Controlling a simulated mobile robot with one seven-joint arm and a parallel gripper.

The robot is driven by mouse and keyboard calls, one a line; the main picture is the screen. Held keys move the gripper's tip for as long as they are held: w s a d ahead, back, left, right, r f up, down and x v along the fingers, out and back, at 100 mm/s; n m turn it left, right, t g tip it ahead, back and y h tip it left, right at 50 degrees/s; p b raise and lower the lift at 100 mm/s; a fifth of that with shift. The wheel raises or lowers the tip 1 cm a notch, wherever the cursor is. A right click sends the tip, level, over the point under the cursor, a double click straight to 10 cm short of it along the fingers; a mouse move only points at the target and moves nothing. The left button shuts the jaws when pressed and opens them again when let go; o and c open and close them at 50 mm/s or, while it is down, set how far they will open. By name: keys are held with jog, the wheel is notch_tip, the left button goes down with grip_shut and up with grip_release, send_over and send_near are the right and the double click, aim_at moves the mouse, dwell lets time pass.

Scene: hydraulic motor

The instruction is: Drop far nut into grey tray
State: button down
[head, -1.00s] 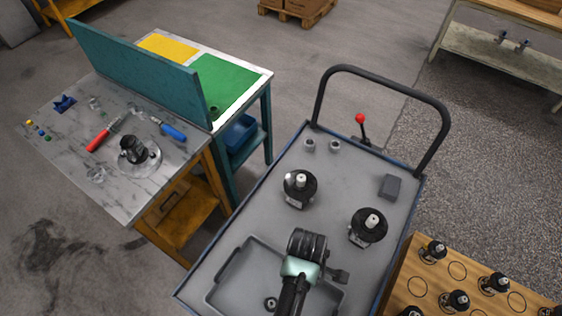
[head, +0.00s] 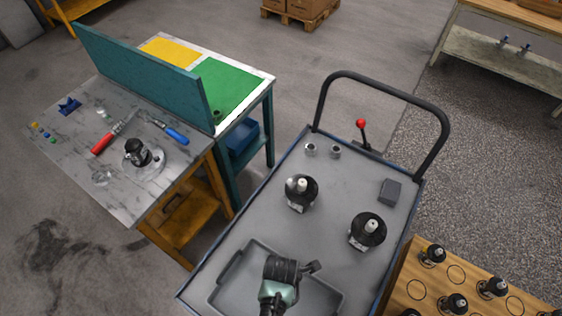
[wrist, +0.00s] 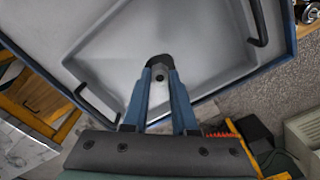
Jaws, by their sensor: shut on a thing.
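The grey tray (head: 234,288) lies at the near end of the cart top, and its floor and walls fill much of the wrist view (wrist: 110,50). My gripper (wrist: 160,74) is over the tray, pointing down into it. Its blue fingers are closed on a small dark nut (wrist: 159,61) at their tips; its shape is partly hidden. In the head view my wrist covers the fingertips and the nut. Height above the tray floor is hard to tell.
Two small grey cylindrical parts (head: 323,150) stand at the cart's far end. Two black motors (head: 301,193) (head: 367,231) stand beyond the tray. A dark grey block (head: 390,191) lies at the right. The cart handle (head: 388,82) rises at the far end.

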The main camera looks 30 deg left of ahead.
notch_tip(320, 180, down, 2)
jog(key=shift+f+b, duration=0.15)
jog(key=shift+b, duration=0.5)
jog(key=c, duration=0.6)
grip_release()
notch_tip(320, 180, up, 13)
jog(key=shift+r+b, duration=0.1)
jog(key=shift+b, duration=0.45)
